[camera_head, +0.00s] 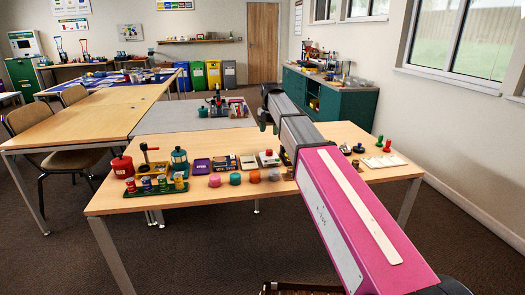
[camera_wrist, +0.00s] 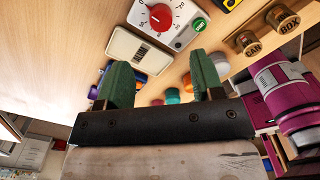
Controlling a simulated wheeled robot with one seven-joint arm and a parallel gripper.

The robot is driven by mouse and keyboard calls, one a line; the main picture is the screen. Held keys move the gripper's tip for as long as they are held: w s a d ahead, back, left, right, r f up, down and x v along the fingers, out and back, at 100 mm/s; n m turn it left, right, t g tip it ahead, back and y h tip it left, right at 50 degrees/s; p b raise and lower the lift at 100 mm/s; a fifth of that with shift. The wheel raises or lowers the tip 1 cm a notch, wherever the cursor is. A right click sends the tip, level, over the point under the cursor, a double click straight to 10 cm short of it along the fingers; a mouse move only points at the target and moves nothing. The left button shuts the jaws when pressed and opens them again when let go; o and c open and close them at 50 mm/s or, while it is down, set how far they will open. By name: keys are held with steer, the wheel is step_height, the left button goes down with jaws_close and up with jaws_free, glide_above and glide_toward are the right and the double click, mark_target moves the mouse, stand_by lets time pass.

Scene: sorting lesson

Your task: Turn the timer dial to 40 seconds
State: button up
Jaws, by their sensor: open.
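The timer is a white box (camera_wrist: 178,36) with a round red dial (camera_wrist: 160,17) and a numbered scale, at the top of the wrist view. A green button (camera_wrist: 199,26) sits beside the dial. The dial has a white mark, but its exact setting is too small to read. In the head view, a white box with a red knob (camera_head: 268,155), which looks like the timer, stands on the table left of my arm. My gripper (camera_wrist: 163,80) is open and empty, its two green fingers apart. The dial lies beyond the fingertips, not between them.
Beside the timer are a cream slotted box (camera_wrist: 137,49) and brass knobs marked CAN (camera_wrist: 249,45) and BOT (camera_wrist: 283,19). Several coloured round pieces, one pink (camera_head: 215,180), line the table's front edge. A red canister (camera_head: 122,166) stands at the left.

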mark_target(269, 151)
step_height(269, 151, down, 10)
steer(key=shift+f, duration=0.1)
stand_by(0.4)
steer(key=c, duration=0.9)
